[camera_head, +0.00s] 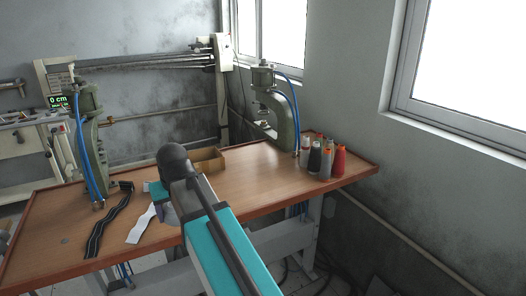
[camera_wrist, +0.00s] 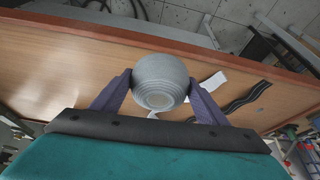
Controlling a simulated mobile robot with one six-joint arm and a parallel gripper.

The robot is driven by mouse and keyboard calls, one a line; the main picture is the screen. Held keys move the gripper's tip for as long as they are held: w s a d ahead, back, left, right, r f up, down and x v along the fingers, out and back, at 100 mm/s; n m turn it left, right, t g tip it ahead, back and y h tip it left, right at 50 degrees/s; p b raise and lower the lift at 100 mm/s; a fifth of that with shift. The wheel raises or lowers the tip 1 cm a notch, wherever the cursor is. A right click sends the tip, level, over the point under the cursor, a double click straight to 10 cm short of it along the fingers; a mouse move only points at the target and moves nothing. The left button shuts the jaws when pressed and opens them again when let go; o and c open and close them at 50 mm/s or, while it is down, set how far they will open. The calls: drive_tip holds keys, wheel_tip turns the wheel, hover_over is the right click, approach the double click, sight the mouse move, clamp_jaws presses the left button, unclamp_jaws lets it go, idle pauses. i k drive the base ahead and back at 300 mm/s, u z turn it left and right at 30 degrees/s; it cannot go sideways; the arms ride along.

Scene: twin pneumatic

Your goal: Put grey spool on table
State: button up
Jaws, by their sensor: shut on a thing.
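The grey spool (camera_wrist: 160,80) is between the two purple fingers of my gripper (camera_wrist: 161,86) in the wrist view. Both fingertips touch its sides, so my gripper is shut on it. The wooden table (camera_wrist: 60,70) lies behind and beneath the spool in that view; whether the spool touches it I cannot tell. In the head view my arm reaches over the table (camera_head: 125,194), and my gripper and the spool are mostly hidden behind the arm.
A black strap (camera_head: 108,222) and a white strip (camera_head: 141,224) lie on the table's left part. An open cardboard box (camera_head: 208,160) stands near the back. Several spools (camera_head: 327,160) stand at the right end by a green press (camera_head: 268,105). Another press (camera_head: 90,140) stands left.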

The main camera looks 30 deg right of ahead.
sight(262, 150)
drive_tip(key=u, duration=0.05)
drive_tip(key=i, duration=1)
drive_tip(key=z, duration=0.05)
